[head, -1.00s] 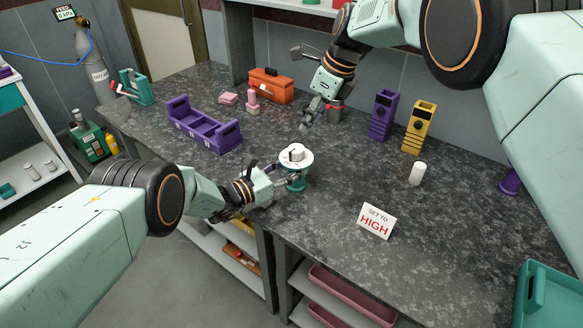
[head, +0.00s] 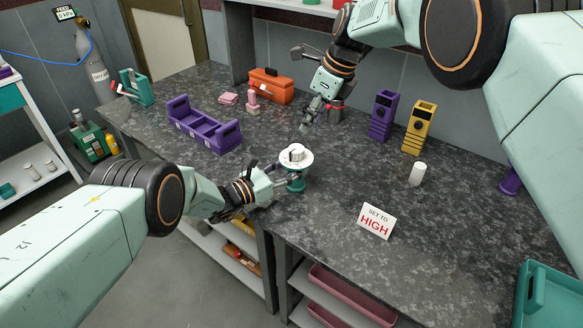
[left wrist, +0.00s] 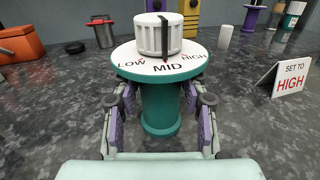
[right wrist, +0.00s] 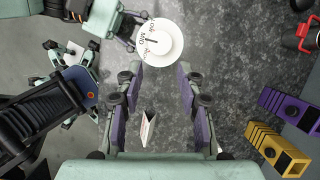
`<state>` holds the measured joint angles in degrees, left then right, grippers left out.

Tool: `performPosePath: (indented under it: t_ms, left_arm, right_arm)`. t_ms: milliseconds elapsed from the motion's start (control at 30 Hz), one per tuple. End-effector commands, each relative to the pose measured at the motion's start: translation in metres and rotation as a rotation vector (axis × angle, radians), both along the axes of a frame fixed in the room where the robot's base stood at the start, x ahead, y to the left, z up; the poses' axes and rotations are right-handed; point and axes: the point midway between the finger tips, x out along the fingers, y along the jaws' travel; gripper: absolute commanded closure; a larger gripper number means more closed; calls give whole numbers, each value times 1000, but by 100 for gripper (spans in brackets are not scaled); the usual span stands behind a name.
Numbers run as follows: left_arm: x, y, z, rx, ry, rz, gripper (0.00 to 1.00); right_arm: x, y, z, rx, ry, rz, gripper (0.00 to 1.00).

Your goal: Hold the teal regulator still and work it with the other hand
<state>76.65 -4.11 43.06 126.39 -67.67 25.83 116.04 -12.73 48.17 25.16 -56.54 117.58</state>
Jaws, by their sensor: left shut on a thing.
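The teal regulator (head: 296,184) stands upright on the dark counter, with a white dial plate and white knob (head: 296,153) on top. In the left wrist view its teal body (left wrist: 160,108) shows below the plate, marked LOW, MID and HIGH. The knob's dark line (left wrist: 165,38) points close to MID. My left gripper (head: 287,181) is shut on the teal body, one finger on each side, below the plate. My right gripper (head: 312,112) is open and empty, above the counter behind the regulator. In the right wrist view its fingers (right wrist: 158,75) are apart, with the dial beyond them.
A white sign (head: 376,221) reading SET TO HIGH stands to the right. A purple tray (head: 204,128), orange box (head: 271,86), purple holder (head: 383,115), yellow holder (head: 419,128) and white cylinder (head: 417,174) stand around. The counter between regulator and sign is clear.

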Motion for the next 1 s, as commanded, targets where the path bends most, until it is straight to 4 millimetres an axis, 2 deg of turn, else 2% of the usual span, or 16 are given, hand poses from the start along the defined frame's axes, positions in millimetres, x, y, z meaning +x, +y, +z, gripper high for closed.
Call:
performPosePath:
  t_ms: [300, 467, 600, 800, 1000]
  left_arm:
    - [0, 0, 0, 1, 1, 0, 98]
    - [0, 0, 0, 1, 1, 0, 98]
    - [0, 0, 0, 1, 1, 0, 98]
    - [0, 0, 0, 0, 0, 0, 98]
    - [0, 0, 0, 1, 1, 0, 98]
  right_arm:
    - [0, 0, 0, 0, 0, 0, 61]
    - [4, -6, -7, -20, -29, 18, 48]
    - [19, -28, -31, -102, -135, 94, 38]
    - [44, -70, -68, -288, -347, 291, 38]
    - [62, -100, -95, -479, -543, 529, 38]
